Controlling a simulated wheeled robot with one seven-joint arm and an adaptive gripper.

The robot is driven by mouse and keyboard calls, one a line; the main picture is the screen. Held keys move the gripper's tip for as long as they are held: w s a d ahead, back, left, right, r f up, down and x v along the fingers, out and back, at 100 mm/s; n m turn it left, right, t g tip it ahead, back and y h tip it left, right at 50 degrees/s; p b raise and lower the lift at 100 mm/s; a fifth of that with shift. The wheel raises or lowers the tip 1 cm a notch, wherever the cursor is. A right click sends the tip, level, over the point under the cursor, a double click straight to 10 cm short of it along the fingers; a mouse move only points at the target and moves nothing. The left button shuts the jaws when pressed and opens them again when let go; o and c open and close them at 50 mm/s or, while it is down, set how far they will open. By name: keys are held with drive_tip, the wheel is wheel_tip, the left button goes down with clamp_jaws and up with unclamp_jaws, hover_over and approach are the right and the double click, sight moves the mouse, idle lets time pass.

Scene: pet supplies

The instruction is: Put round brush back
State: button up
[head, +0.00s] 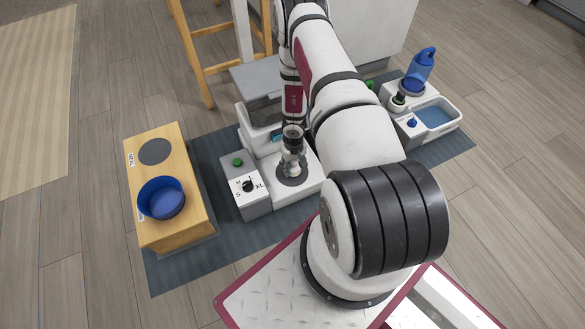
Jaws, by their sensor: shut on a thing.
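My gripper (292,152) is small in the head view, at the end of my arm. It points down over the dark round pad on the white grooming-like unit (312,180). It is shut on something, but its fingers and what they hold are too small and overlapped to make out. I cannot pick out a round brush with certainty. A small teal patch (276,136) shows just left of the gripper, below a white arch (254,118); I cannot tell what it is.
A wooden stand (197,208) with a blue bowl (161,198) is at left. A dial box (246,187) with a green button stands beside the white unit. A blue bottle (420,70) and a water basin (437,115) are at right. A dark mat (180,272) lies underneath; a wooden stool (208,70) stands behind.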

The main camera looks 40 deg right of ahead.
sight(292, 168)
drive_tip(key=shift+w+d, duration=0.2)
drive_tip(key=shift+w, duration=0.35)
drive_tip(key=shift+f+b, duration=1.25)
drive_tip(key=shift+f, duration=0.35)
drive_tip(key=o, duration=1)
drive_tip(key=shift+f, duration=0.1)
drive_tip(key=shift+o, duration=0.2)
wheel_tip(292, 168, up, 12)
drive_tip(key=p, duration=0.6)
drive_tip(key=shift+a, duration=0.1)
drive_tip(key=shift+s, duration=0.15)
